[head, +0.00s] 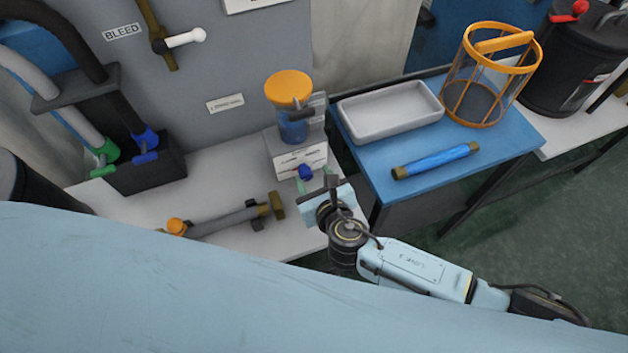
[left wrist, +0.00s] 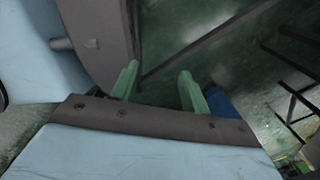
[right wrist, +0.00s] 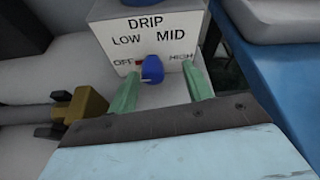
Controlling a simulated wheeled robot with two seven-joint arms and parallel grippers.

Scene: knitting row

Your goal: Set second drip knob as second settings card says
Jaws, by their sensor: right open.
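The blue drip knob (head: 305,171) sits on the front of a white block (head: 290,150) under an orange-capped clear cup. In the right wrist view the knob (right wrist: 152,68) is under the word DRIP, among the labels OFF, LOW, MID and HIGH. A small red mark shows beside OFF; the knob's exact setting is hard to tell. My right gripper (right wrist: 160,76) is open, its green fingers either side of the knob, apart from it. My left gripper (left wrist: 158,75) is open and empty over the floor. A small card (head: 225,103) on the grey panel is too small to read surely.
An orange-ended grey tube (head: 225,220) lies left of the block. A black holder with hoses (head: 145,170) stands farther left. The blue table (head: 440,140) at right bears a white tray (head: 390,127), an orange-rimmed basket (head: 535,65) and a blue rod (head: 437,161).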

